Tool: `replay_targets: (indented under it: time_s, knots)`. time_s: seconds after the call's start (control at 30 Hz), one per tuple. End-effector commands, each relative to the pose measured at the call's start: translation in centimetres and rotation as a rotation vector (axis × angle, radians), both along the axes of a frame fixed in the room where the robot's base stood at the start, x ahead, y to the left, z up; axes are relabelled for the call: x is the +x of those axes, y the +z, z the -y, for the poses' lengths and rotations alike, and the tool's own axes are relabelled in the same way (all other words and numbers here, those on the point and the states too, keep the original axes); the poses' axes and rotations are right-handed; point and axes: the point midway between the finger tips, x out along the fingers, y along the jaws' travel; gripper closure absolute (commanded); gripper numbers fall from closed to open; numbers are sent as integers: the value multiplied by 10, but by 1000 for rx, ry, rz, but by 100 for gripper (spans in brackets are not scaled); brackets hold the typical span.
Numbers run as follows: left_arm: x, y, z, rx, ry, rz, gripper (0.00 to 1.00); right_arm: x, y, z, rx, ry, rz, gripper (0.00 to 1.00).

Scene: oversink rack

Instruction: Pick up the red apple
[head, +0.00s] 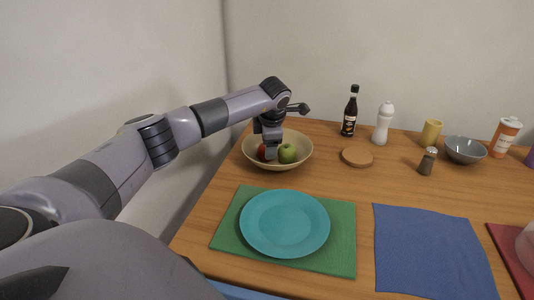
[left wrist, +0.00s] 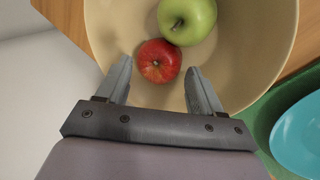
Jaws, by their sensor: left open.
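The red apple (left wrist: 158,61) lies in a beige bowl (left wrist: 265,62), touching or nearly touching a green apple (left wrist: 186,18) in the left wrist view. In the head view the red apple (head: 262,153) is partly hidden behind my left gripper (head: 271,152), and the green apple (head: 287,153) sits to its right. The bowl (head: 304,156) stands at the left back of the table. My left gripper, also in the left wrist view (left wrist: 160,78), is open and points down over the bowl, with the red apple between and just beyond its fingertips. My right gripper is out of view.
A teal plate (head: 284,224) on a green mat (head: 343,237) lies in front of the bowl. A blue cloth (head: 430,250) is to the right. The wall is close at left.

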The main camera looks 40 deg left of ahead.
Motion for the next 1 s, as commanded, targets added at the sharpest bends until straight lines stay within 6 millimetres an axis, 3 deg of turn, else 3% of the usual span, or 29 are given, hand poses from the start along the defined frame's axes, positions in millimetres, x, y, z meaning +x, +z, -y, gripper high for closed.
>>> replay_targets:
  time_s: [0.03,0.2,0.5,0.63,1.0]
  knots:
    - [0,-11,-3,-1,1,-4,34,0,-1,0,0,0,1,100]
    - [5,-25,-8,0,0,-1,34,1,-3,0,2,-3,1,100]
    - [7,-28,-10,1,-1,0,34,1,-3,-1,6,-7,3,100]
    - [7,-28,-10,0,-1,0,71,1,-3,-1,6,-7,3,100]
    - [7,-24,-10,1,0,1,72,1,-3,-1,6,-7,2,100]
